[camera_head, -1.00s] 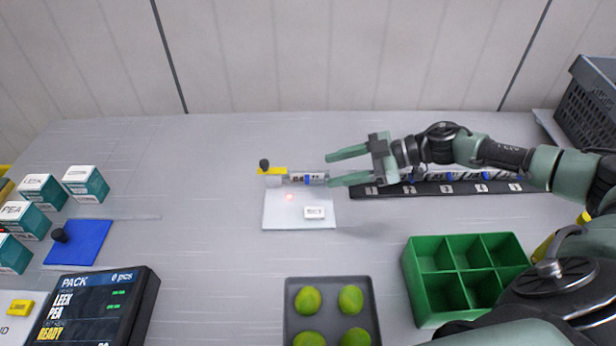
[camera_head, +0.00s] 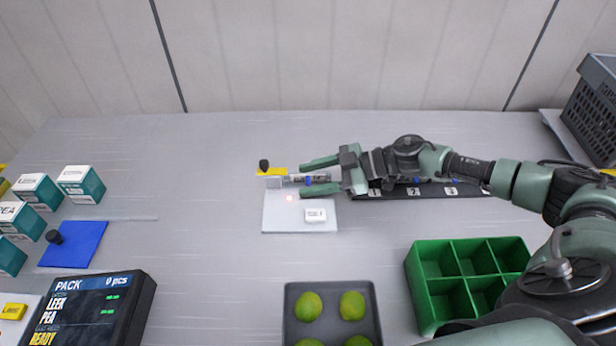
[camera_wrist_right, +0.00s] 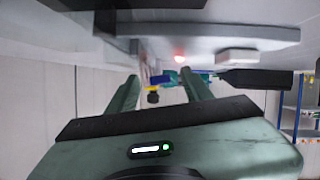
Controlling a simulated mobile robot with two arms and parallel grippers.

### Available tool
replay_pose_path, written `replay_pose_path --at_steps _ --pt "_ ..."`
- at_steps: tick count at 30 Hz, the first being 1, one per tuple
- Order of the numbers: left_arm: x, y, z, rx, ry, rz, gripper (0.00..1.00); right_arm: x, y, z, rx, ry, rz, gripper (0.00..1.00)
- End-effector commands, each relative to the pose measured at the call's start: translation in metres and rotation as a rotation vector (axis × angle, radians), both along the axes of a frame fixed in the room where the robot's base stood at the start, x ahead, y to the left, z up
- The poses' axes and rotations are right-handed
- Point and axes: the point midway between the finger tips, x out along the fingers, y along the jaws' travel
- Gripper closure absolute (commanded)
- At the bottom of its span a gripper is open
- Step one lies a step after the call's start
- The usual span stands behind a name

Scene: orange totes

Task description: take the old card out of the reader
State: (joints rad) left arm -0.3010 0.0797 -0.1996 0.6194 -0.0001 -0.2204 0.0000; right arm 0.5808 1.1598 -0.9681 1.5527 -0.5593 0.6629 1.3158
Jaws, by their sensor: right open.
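A white plate (camera_head: 285,214) lies mid-table with a lit red light (camera_head: 289,198) and a small white labelled block (camera_head: 316,214). At its back edge stands a bracket with a yellow piece (camera_head: 271,171) and a black knob (camera_head: 264,164). My right gripper (camera_head: 303,179) is open, one finger on each side of the cylinder; contact cannot be told. Its fingers (camera_wrist_right: 158,88) also show in the right wrist view. A yellow card (camera_head: 15,311) marked with small text lies at lower left. My left gripper is out of view.
A black numbered rack (camera_head: 440,190) runs right behind my arm. A green divided box (camera_head: 424,285) and a grey tray (camera_head: 332,330) of limes are in front. A black PACK display (camera_head: 100,310), blue mat (camera_head: 75,243) and boxes (camera_head: 82,187) stand left.

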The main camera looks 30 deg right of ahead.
Motion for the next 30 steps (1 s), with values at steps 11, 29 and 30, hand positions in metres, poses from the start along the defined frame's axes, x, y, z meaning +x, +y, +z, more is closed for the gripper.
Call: replay_pose_path --at_steps 11,29,30 --pt "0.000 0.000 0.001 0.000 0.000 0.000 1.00 0.004 0.006 -0.003 -0.001 0.000 -0.001 0.63" --pt "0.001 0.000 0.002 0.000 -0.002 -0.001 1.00 0.004 0.006 0.006 -0.002 -0.004 0.001 1.00" --pt "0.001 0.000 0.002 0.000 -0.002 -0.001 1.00 0.004 0.006 0.010 -0.002 -0.004 0.001 1.00"
